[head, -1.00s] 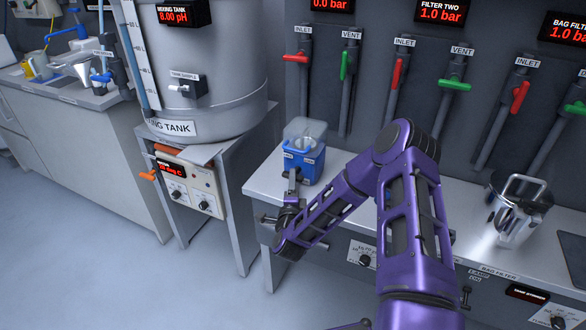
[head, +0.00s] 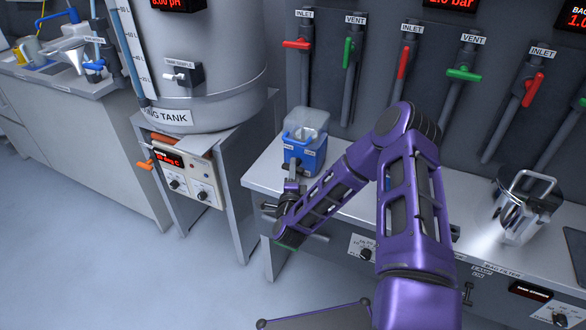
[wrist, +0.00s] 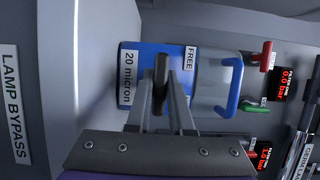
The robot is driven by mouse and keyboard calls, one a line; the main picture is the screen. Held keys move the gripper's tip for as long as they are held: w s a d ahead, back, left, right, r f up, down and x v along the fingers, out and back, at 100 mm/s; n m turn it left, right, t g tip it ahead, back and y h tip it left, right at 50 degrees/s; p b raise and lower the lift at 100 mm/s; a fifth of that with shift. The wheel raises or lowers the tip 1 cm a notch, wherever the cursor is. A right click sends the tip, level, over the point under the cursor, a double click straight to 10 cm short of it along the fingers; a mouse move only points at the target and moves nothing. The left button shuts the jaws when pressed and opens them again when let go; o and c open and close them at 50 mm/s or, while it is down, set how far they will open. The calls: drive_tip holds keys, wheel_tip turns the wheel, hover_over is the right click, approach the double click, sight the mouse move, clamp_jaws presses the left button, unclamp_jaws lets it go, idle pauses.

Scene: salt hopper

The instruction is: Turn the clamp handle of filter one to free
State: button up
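Filter one, a blue housing with a clear bowl (head: 304,140), stands on the left end of the steel bench in the head view. In the wrist view its blue body (wrist: 142,62) carries the labels "20 micron" and "FREE" (wrist: 190,58). The black clamp handle (wrist: 161,76) lies between the fingers of my gripper (wrist: 161,100), with a fingertip close on each side. I cannot tell whether the fingers press on it. In the head view my gripper (head: 292,178) is at the front of the filter, and the handle is mostly hidden there.
Red inlet and green vent valves line the wall behind. The mixing tank (head: 205,60) and a control box (head: 185,175) stand to the left. A steel bag filter vessel (head: 522,208) stands on the right of the bench. Floor at left is clear.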

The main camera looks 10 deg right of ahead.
clamp_jaws()
drive_tip(key=n, duration=0.1)
drive_tip(key=n+g+p, duration=0.1)
drive_tip(key=n, duration=0.1)
drive_tip(key=shift+r+g, duration=0.2)
drive_tip(key=shift+g, duration=0.1)
drive_tip(key=n+g+h+p, duration=0.1)
drive_tip(key=n, duration=0.2)
drive_tip(key=shift+a+n+g, duration=0.1)
drive_tip(key=shift+n+g, duration=0.2)
drive_tip(key=shift+n, duration=0.1)
drive_tip(key=n+g+h, duration=0.1)
drive_tip(key=n, duration=0.2)
drive_tip(key=shift+g+p, duration=0.3)
drive_tip(key=shift+g, duration=0.1)
drive_tip(key=shift+f+n+g+h+p, duration=0.1)
drive_tip(key=shift+n+g+h+p, duration=0.55)
drive_tip(key=shift+n, duration=0.95)
drive_tip(key=shift+h, duration=0.35)
